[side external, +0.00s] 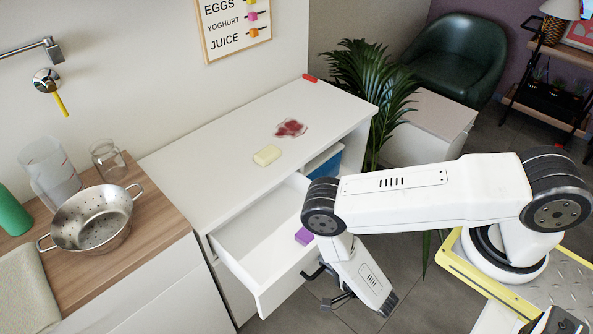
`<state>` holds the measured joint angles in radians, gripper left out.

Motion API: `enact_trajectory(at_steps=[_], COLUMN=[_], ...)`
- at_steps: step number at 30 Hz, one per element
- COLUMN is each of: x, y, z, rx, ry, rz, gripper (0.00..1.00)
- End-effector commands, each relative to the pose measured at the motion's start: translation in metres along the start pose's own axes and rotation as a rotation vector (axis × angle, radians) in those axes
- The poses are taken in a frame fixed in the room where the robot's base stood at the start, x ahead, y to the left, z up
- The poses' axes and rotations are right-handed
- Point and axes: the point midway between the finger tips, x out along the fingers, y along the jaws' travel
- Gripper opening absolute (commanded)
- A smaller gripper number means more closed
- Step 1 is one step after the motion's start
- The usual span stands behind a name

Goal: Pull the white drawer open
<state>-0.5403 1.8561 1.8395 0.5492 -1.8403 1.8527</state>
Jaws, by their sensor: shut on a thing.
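The white drawer (262,225) stands pulled out of the white cabinet (205,165), and its inside is visible. A purple block (304,236) lies in it near the right side. My gripper (322,285) is at the outer face of the drawer front (285,287), low down and to its right. It is shut on the drawer's handle; the handle itself is mostly hidden by the dark fingers. My arm covers part of the drawer's right end.
A blue item (327,166) shows in an open compartment. A colander (92,219) and jars stand on the wooden counter at left. A plant (365,85) stands behind.

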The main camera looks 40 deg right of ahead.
Motion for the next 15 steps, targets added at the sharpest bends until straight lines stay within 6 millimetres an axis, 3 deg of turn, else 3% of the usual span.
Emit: enact_trajectory(at_steps=[6,15], x=[-0.016,-0.022], y=[0.003,0.004], z=[0.001,0.001], rx=[0.000,0.002], ry=[-0.004,-0.002], rz=[-0.004,-0.005], gripper=[0.00,0.00])
